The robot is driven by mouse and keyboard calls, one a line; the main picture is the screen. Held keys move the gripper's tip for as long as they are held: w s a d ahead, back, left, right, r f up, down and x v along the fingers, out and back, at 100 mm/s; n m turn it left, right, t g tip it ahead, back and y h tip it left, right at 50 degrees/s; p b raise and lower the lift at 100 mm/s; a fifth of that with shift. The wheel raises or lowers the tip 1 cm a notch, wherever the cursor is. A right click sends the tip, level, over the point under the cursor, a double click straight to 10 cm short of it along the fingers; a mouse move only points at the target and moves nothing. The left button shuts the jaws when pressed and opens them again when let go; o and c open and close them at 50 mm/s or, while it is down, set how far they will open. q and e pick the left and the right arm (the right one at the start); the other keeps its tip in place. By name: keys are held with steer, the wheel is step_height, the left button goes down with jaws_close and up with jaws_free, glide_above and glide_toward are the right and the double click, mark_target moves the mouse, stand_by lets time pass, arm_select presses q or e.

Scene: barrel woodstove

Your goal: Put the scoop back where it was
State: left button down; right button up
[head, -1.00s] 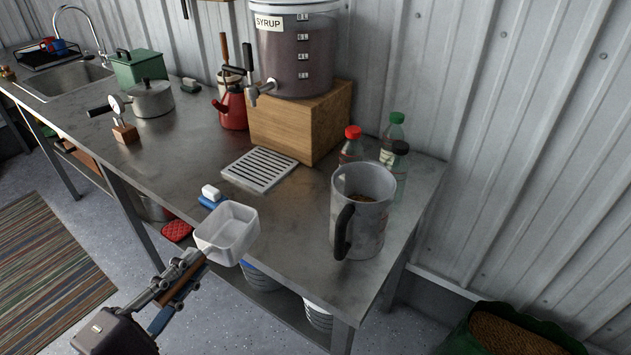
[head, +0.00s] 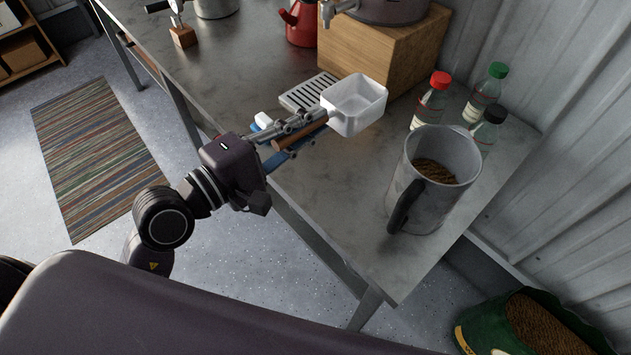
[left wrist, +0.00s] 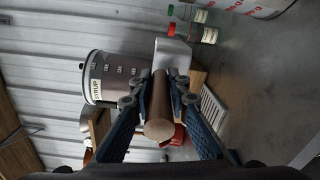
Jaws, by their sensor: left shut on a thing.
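The scoop (head: 354,104) has a white, square-sided bowl and a brown wooden handle. My left gripper (head: 308,128) is shut on the handle and holds the scoop above the metal counter, with the bowl pointing right, in front of the slotted drain grate. The left wrist view shows the handle (left wrist: 158,112) between the two fingers, with the pale bowl (left wrist: 173,54) beyond. A clear pitcher (head: 430,190) with a dark handle and brown grains inside stands on the counter to the right of the scoop. My right gripper is not in view.
Three bottles, red-capped (head: 430,104), green-capped (head: 486,92) and dark-capped (head: 487,128), stand behind the pitcher. A wooden block (head: 385,45) carries the syrup dispenser (left wrist: 115,78). A green bag of brown pellets (head: 530,325) sits on the floor at lower right.

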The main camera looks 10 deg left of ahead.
arm_select(q)
step_height(320, 180, down, 10)
steer(key=shift+r+b, duration=0.1)
steer(key=shift+b, duration=1)
step_height(320, 180, down, 5)
steer(key=shift+w+f+b, duration=0.1)
steer(key=shift+b, duration=0.95)
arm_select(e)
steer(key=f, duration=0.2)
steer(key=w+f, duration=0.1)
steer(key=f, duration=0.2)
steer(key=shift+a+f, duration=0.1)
arm_select(q)
steer(key=shift+f, duration=0.1)
steer(key=c, duration=1.8)
jaws_free()
steer(key=shift+c, duration=0.2)
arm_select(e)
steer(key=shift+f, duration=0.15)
